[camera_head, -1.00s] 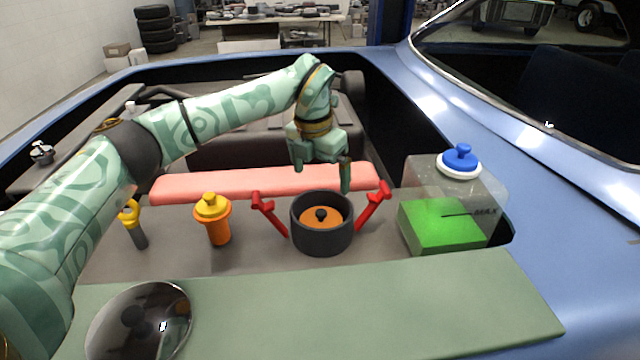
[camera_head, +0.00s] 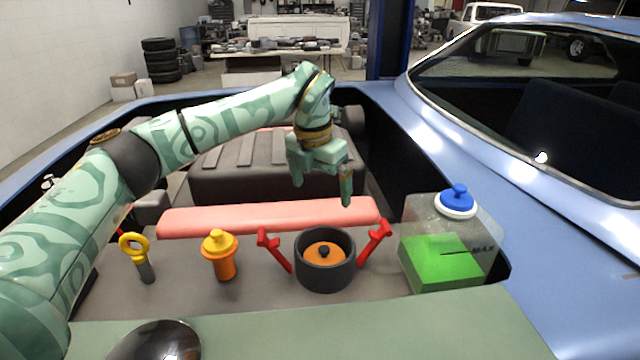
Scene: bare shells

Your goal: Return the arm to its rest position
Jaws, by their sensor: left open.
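My left arm (camera_head: 215,118) comes in from the left and reaches over the engine bay. My left gripper (camera_head: 322,190) is open and empty, pointing down. It hangs above and behind the dark round pot-like part (camera_head: 325,277) with an orange inside and a dark knob, apart from it. Red handle-like pieces stand at its left (camera_head: 273,248) and right (camera_head: 374,243). My right gripper is not in view.
An orange cap with a yellow top (camera_head: 220,256) and a yellow ring dipstick (camera_head: 135,248) stand to the left. A clear reservoir with green fluid (camera_head: 440,265) stands right. A pink bar (camera_head: 230,219) lies behind. A dark dome (camera_head: 155,342) sits front left.

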